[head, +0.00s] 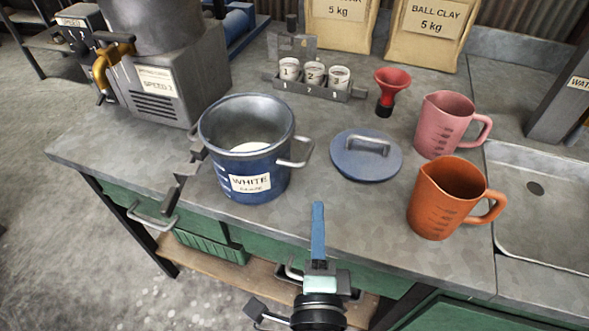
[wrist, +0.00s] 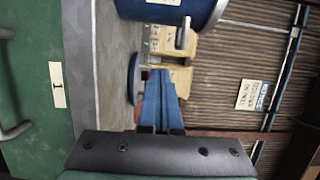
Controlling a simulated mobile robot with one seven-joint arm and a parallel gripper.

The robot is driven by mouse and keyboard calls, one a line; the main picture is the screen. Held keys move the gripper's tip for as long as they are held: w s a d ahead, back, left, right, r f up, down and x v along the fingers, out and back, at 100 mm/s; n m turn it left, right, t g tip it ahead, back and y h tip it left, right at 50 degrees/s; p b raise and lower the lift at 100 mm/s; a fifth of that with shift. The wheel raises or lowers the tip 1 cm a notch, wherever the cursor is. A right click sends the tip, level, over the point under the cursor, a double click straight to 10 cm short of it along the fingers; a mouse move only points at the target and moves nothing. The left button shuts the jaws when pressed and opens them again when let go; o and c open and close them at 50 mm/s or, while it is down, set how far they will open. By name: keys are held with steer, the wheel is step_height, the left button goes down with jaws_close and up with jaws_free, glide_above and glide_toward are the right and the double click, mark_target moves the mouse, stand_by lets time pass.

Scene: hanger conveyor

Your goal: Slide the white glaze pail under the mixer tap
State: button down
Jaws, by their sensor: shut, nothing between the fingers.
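The white glaze pail (head: 222,160) is a blue metal pail with a "WHITE" label, side handles and pale glaze inside. It stands upright and uncovered on the bench, right of the mixer (head: 165,90). Its blue side shows at the top of the wrist view (wrist: 160,10). The brass mixer tap (head: 102,70) is at the mixer's left side, apart from the pail. My gripper (head: 318,208), with blue fingers, is shut and empty near the bench's front edge, right of and nearer than the pail. The shut fingers also show in the wrist view (wrist: 158,80).
A blue lid (head: 350,165) lies right of the pail, with an orange jug (head: 440,215) and pink jug (head: 440,130) beyond. A dark metal bracket (head: 182,180) stands close at the pail's left. Numbered cups (head: 314,75) and a red funnel (head: 392,82) stand behind.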

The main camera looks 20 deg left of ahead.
steer(key=x, duration=0.7)
steer(key=shift+w, duration=0.2)
steer(key=shift+w+a+r+p, duration=0.15)
steer(key=shift+a+p, duration=0.3)
steer(key=shift+a, duration=1.6)
